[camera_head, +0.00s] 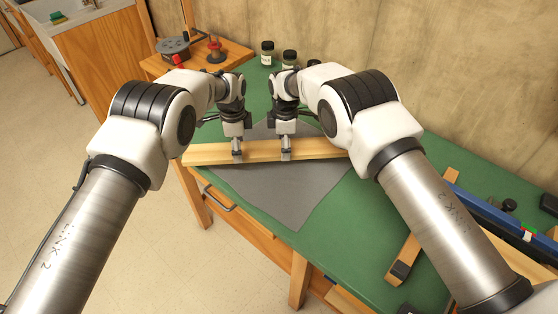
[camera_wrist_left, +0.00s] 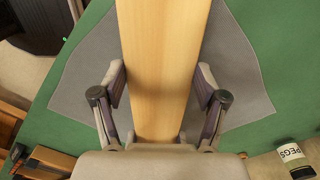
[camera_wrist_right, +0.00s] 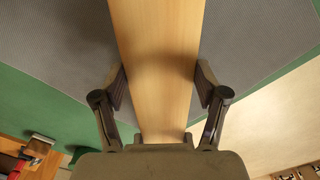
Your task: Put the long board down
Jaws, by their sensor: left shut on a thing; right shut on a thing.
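The long board (camera_head: 262,149) is a pale wooden plank. In the head view it lies across the grey mat (camera_head: 290,200) on the green table, its left end reaching out past the table's front-left edge. My left gripper (camera_head: 237,157) is shut on the board left of its middle. My right gripper (camera_head: 286,155) is shut on it a little further right. In the left wrist view the board (camera_wrist_left: 162,60) runs between the two fingers, and likewise in the right wrist view (camera_wrist_right: 158,60). I cannot tell whether the board touches the mat or hangs just above it.
Two dark jars (camera_head: 267,53) stand at the table's back by the wall. A small wooden table (camera_head: 200,60) with a reel and a red spool is at the back left. A wooden bar (camera_head: 420,235) and a long blue tool (camera_head: 490,212) lie at the right. Green tabletop is clear in front.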

